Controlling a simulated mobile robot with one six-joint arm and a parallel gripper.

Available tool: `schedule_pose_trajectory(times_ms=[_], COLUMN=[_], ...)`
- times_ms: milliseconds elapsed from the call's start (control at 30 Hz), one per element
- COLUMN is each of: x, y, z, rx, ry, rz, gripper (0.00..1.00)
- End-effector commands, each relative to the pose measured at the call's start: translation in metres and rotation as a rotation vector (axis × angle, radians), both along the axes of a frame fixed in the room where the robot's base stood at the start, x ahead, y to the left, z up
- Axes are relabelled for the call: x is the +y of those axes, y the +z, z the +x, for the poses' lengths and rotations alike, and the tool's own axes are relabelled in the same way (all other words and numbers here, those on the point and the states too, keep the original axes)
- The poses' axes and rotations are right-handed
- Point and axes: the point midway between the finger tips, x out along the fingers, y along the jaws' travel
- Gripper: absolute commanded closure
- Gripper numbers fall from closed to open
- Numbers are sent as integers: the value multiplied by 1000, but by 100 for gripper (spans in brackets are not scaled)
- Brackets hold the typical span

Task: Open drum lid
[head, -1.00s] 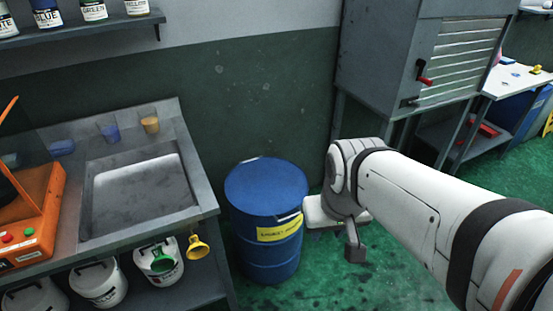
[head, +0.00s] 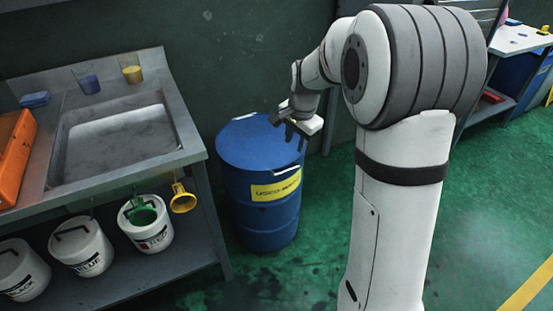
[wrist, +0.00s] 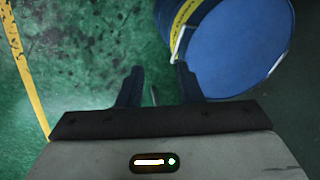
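The blue drum (head: 265,200) stands on the green floor right of the sink bench, with a yellow label on its side. Its flat blue lid (head: 250,145) lies on top, with a pale handle (head: 285,171) at the front rim and another pale piece at the back rim. My gripper (head: 291,137) is open and empty over the right edge of the lid. In the wrist view the fingers (wrist: 160,82) are spread, pointing at the floor beside the drum.
The dark green wall is behind. Open floor lies in front of the drum and to the right.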

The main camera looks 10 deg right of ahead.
Motion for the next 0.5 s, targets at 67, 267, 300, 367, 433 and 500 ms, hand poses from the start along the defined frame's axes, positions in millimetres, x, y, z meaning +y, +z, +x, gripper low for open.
schedule_pose_trajectory(times_ms=[67,267,300,367,433,500], x=[1,1,1,1,1,2], y=[-52,-109,-116,-122,-129,-136], z=[30,73,78,82,85,87], rx=[14,26,29,29,31,32], ry=[-99,-276,-295,-315,-328,-331], rz=[26,67,71,77,79,80], gripper=[67,67,67,67,67,67])
